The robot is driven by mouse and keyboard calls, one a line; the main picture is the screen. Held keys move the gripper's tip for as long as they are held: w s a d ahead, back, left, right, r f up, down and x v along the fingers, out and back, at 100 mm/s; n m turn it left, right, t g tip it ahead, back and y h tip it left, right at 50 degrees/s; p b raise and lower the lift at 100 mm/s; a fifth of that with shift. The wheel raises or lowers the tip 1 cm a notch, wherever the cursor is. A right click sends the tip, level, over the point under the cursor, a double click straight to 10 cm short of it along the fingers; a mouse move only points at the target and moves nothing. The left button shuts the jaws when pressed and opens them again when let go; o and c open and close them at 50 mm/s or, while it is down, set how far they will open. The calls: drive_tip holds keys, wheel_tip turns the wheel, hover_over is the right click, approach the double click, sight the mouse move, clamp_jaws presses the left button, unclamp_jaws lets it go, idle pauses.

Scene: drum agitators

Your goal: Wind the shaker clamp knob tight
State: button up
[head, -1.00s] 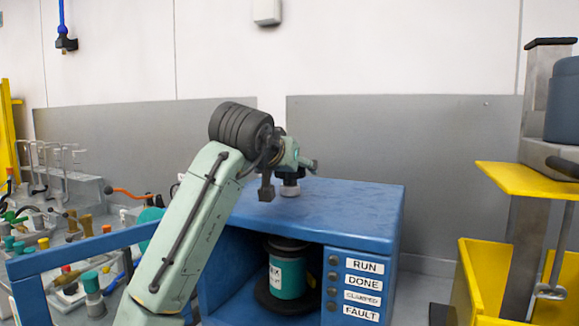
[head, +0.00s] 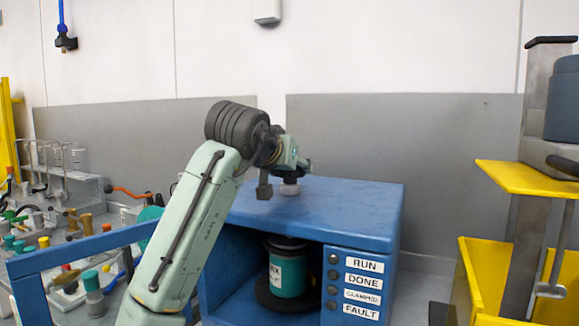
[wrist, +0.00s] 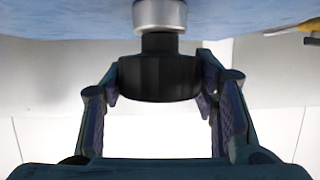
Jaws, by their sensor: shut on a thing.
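The shaker is a blue cabinet (head: 330,205) with an open bay. The clamp knob is a black cylinder on a silver collar on its top, and the knob (wrist: 160,78) fills the middle of the wrist view. My gripper (wrist: 160,95) is shut on the knob, one finger on each side. In the head view my gripper (head: 290,180) is at the cabinet top, with the knob's silver collar (head: 290,189) just below it. A teal-labelled drum (head: 287,272) stands upright inside the bay. The drum's top is partly shaded.
Panel labels RUN, DONE, CLAMPED and FAULT (head: 364,288) are on the cabinet front, with dark lamps beside them. A yellow stand (head: 530,180) is at the right. A cluttered bench (head: 60,225) is at the left. The cabinet top around the knob is clear.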

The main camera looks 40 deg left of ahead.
drive_tip(key=shift+h, duration=0.3)
drive_tip(key=m+h, duration=0.4)
drive_tip(key=shift+t, duration=0.4)
drive_tip(key=shift+a+m+g+h, duration=0.1)
drive_tip(key=shift+m+g+h, duration=0.2)
drive_tip(key=shift+m+h, duration=1.45)
drive_tip(key=shift+h, duration=0.35)
drive_tip(key=o, duration=1.2)
drive_tip(key=shift+s, duration=0.1)
drive_tip(key=v, duration=1.2)
drive_tip(key=shift+r, duration=0.1)
